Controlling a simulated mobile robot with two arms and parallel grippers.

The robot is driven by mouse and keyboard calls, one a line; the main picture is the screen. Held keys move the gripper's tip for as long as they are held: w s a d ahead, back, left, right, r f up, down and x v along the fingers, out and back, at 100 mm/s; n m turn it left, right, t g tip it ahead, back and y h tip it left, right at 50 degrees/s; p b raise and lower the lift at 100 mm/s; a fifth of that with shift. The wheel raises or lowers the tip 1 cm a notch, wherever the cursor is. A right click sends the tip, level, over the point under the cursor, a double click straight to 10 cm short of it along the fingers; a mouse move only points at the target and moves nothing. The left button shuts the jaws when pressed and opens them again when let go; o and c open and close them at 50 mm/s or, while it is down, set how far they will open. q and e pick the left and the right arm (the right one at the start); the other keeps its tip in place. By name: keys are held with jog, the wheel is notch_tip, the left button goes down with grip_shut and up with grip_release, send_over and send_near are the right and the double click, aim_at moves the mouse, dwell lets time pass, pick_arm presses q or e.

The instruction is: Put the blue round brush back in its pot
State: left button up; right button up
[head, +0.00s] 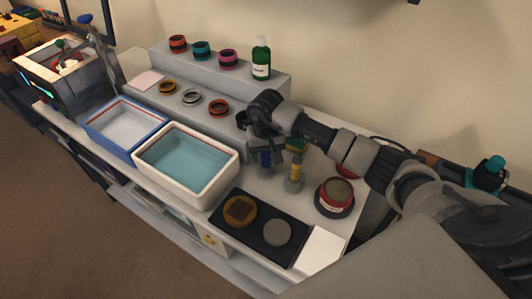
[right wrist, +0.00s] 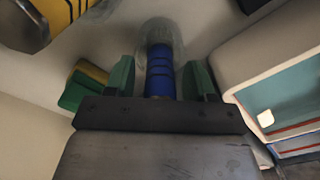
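The blue round brush (right wrist: 160,70), a blue handle with dark bands, stands between the fingers of my right gripper (right wrist: 162,82) in the right wrist view. A gap shows on each side of the handle, so the gripper looks open around it. A clear glass pot (right wrist: 160,32) shows around the far end of the brush; how deep the brush sits in it is unclear. In the head view the blue brush (head: 265,158) shows just below my right gripper (head: 264,148), which hides much of it. My left gripper is not in view.
A yellow-handled brush (head: 295,170) in a clear pot stands close to the right. A green and yellow sponge (head: 298,145) lies behind it. A white tub (head: 204,195) of bluish liquid is at the left, and a dark mat (head: 258,243) with round parts is in front.

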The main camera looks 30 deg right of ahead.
jog(key=shift+r, duration=0.15)
notch_tip(320, 180, up, 12)
jog(key=shift+r+b, duration=0.1)
jog(key=shift+b, duration=1.05)
jog(key=shift+s+f, duration=0.1)
jog(key=shift+f, duration=0.1)
